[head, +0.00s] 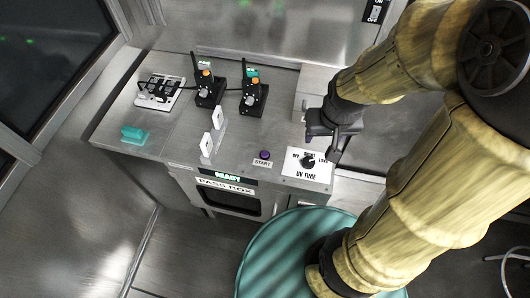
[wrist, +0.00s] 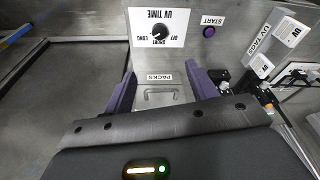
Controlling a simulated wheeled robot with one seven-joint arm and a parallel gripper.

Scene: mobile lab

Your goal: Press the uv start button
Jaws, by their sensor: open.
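The start button (head: 264,155) is a small purple knob on the front right part of the metal counter, with a START label (head: 262,163) in front of it. It also shows in the wrist view as a purple button (wrist: 209,31), upper right of centre. My gripper (head: 334,148) is to the right of the button, above and beside the UV TIME dial plate (head: 317,170). Its two purple fingers (wrist: 162,84) are apart and empty in the wrist view. Nothing touches the button. The dial (wrist: 159,32) sits left of the button in the wrist view.
Two white tags (head: 217,117) stand left of the button. Two black devices with orange tops (head: 205,85) are behind. A READY display (head: 228,176) and PASS BOX label (head: 225,187) are on the front. A PACKS label (wrist: 158,78) and handle (wrist: 160,97) show between my fingers.

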